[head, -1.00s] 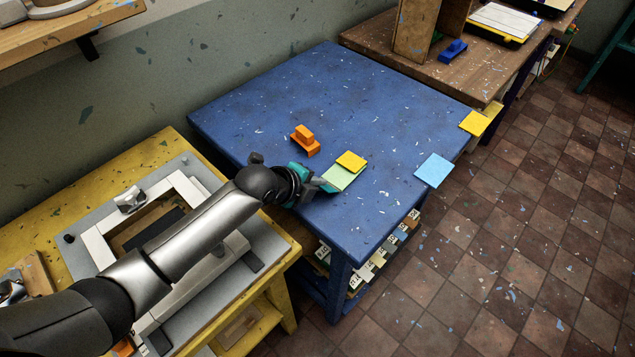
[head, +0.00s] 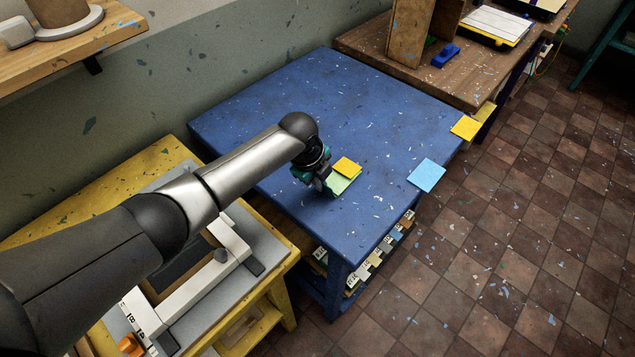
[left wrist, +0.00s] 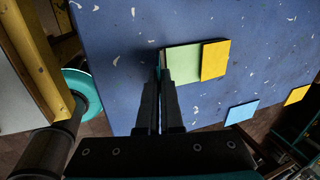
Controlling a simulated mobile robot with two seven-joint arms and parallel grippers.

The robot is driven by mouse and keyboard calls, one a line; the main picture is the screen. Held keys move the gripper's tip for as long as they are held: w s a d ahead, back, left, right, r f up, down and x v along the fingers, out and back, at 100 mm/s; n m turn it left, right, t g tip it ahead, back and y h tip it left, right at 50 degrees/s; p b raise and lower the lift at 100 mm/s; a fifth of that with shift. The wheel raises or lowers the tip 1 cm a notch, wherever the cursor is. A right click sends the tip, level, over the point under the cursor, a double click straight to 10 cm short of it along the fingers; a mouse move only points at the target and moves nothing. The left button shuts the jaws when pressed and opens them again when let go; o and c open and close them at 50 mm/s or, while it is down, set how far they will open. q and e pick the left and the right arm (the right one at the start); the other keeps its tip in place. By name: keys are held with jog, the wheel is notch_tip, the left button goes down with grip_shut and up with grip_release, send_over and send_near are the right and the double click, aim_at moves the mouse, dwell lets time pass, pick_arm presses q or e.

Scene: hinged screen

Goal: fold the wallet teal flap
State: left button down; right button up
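The wallet lies on the blue table. Its light green panel (head: 342,182) has a yellow panel (head: 347,166) at its far end; both also show in the left wrist view, green (left wrist: 183,60) and yellow (left wrist: 214,60). My left gripper (head: 326,186) is at the green panel's near-left edge. In the left wrist view its fingers (left wrist: 160,78) are close together on a thin strip (left wrist: 159,58), seen edge-on beside the green panel, which appears to be the teal flap raised on edge. Its face is hidden. My right gripper is out of view.
The blue table (head: 270,95) is mostly clear. A light blue square (head: 427,175) and a yellow square (head: 465,127) sit at its right edge. A yellow bench (head: 150,165) with a grey frame stands left. A wooden bench (head: 400,60) stands behind.

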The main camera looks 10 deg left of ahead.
pick_arm(q)
jog(key=shift+w+d+g+y+b, duration=0.2)
jog(key=shift+g+y+b, duration=0.15)
jog(key=shift+g, duration=0.15)
dwell(0.3)
jog(key=c, duration=1.1)
grip_release()
jog(key=shift+o, duration=0.2)
jog(key=shift+a+r, duration=0.1)
jog(key=shift+r, duration=0.05)
notch_tip(320, 180, up, 15)
jog(key=s+a+p, duration=0.1)
jog(key=s+p, duration=0.1)
jog(key=shift+a, duration=0.2)
